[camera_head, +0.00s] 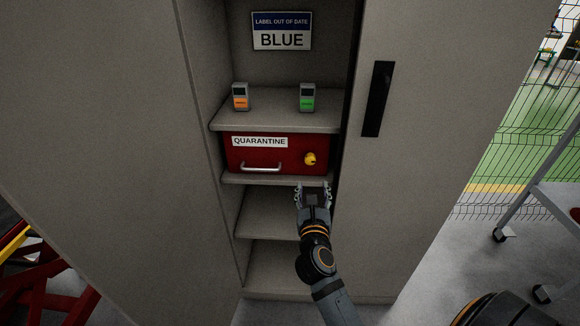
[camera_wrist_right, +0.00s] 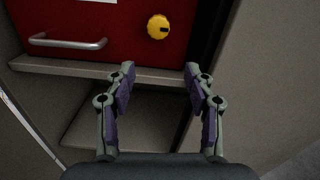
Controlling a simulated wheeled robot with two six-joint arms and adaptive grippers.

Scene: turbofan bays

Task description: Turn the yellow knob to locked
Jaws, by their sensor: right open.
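The yellow knob (camera_head: 310,158) sits on the right side of the front of a red box (camera_head: 290,151) labelled QUARANTINE, which stands on a cabinet shelf. In the right wrist view the knob (camera_wrist_right: 158,27) is round, with a dark mark on its right half. My right gripper (camera_head: 313,186) is open and empty, below the knob and in front of the shelf edge. It also shows in the right wrist view (camera_wrist_right: 160,70), with its two fingers apart and the knob beyond their tips, not touched. My left gripper is not in view.
A metal handle (camera_head: 261,167) is on the box front, left of the knob. Two small devices, one orange (camera_head: 241,97) and one green (camera_head: 307,97), stand on the shelf above. The cabinet door (camera_head: 420,130) is close on the right. The lower shelves look empty.

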